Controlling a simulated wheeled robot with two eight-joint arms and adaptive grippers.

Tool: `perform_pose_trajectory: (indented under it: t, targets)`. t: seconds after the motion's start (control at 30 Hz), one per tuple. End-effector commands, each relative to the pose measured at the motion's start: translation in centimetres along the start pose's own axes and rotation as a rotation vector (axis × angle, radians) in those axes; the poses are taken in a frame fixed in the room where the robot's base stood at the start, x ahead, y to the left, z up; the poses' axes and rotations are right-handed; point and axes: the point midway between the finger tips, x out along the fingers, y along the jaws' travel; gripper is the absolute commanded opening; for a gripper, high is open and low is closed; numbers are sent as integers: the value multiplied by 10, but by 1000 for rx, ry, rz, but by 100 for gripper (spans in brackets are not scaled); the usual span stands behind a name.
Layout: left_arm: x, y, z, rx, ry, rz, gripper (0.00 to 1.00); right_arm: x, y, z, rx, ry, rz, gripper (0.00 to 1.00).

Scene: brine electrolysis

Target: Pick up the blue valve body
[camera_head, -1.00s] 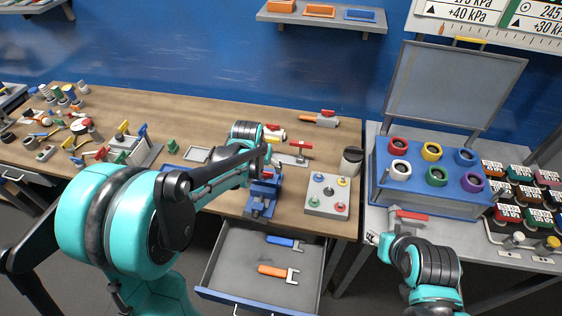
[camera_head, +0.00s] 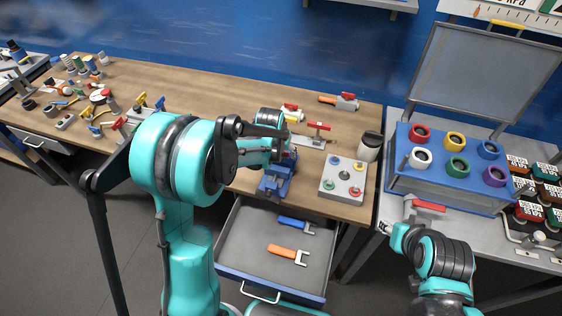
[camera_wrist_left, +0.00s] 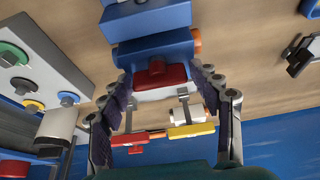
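The blue vise (camera_head: 275,182) stands at the bench's front edge; its blue parts also fill the top of the left wrist view (camera_wrist_left: 147,18). Below them there, a blue block (camera_wrist_left: 155,48) with an orange end and a red part (camera_wrist_left: 160,74) lies between my fingers. It looks like the blue valve body, but I cannot tell where it parts from the vise. My left gripper (camera_wrist_left: 162,78) is open, with a finger on either side; contact is unclear. In the head view my arm partly hides this spot. My right gripper (camera_head: 393,238) is low by the right table.
A button panel (camera_head: 343,180) stands right of the vise. Behind are a red T-handle (camera_head: 318,127) and a red-handled valve (camera_head: 346,100). The open drawer (camera_head: 240,272) below holds blue (camera_head: 296,224) and orange (camera_head: 287,254) wrenches. A blue ring rack (camera_head: 440,183) stands on the right table.

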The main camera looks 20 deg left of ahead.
Motion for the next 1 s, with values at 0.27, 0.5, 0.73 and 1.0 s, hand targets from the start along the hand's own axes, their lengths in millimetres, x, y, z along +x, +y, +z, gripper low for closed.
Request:
perform_pose_trajectory:
  t: [0.27,0.5,0.73,1.0]
  targets:
    - [0,0,0,0,0,0,0,0,0,0,0,0,0,40]
    - [-2,0,-1,0,0,0,0,-1,0,0,0,0,0,40]
    - [-24,0,-10,0,0,0,0,-6,0,-4,0,0,0,40]
    - [-76,0,-31,0,0,0,0,-18,0,-13,0,0,0,40]
